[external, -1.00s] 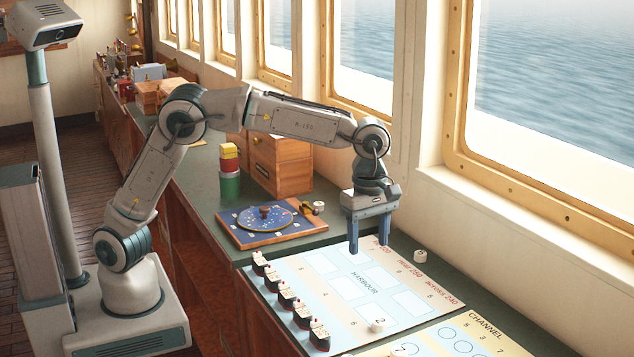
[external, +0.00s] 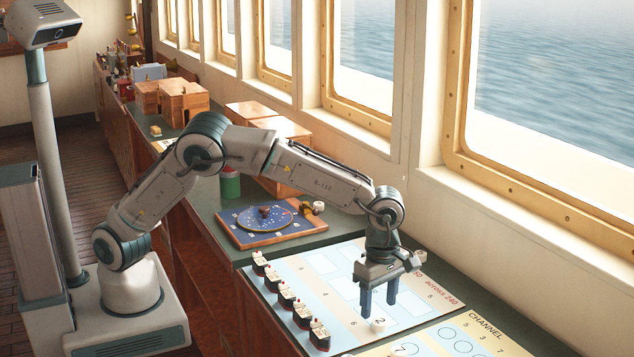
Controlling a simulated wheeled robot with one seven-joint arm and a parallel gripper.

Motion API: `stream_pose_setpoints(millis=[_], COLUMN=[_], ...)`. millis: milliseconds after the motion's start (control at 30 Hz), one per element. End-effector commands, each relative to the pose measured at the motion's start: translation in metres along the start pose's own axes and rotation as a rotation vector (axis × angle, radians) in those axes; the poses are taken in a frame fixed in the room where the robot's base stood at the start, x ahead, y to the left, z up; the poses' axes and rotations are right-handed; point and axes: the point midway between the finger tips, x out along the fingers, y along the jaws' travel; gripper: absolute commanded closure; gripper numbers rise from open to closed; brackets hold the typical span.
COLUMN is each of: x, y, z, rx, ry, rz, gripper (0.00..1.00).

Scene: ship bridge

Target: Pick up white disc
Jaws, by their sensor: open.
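A small white disc (external: 378,326), seemingly marked 2, lies on the light blue HARBOUR sheet (external: 316,262) near its front edge. My gripper (external: 379,310) points down with its two blue fingers apart and nothing between them. In the picture the fingertips are just above and to either side of the disc. I cannot tell how high above the sheet they are. A second small white piece (external: 421,256) sits on the counter beyond the sheet, partly behind my wrist.
Several dark-and-white ship pieces (external: 285,296) stand in a row along the sheet's left edge. A yellow CHANNEL sheet (external: 450,335) lies at the right. A board with a blue dial (external: 265,218) and wooden boxes (external: 290,125) stand farther back. Windows line the right side.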

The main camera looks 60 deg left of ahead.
Motion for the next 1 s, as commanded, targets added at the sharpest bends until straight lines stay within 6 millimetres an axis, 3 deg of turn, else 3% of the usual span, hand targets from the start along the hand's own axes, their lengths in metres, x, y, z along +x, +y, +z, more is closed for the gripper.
stream_pose_setpoints(millis=[233,533,567,733,1000], x=[0.035,0.042,0.042,0.042,0.041], y=[0.002,0.002,0.002,0.002,0.002], z=[0.004,0.005,0.005,0.005,0.005], rx=[0.000,0.001,0.001,0.001,0.001], ry=[0.002,0.000,0.000,0.000,-0.001], rz=[-0.002,0.000,0.000,0.000,0.000], gripper=[0.44,0.44,0.47,0.92,0.92])
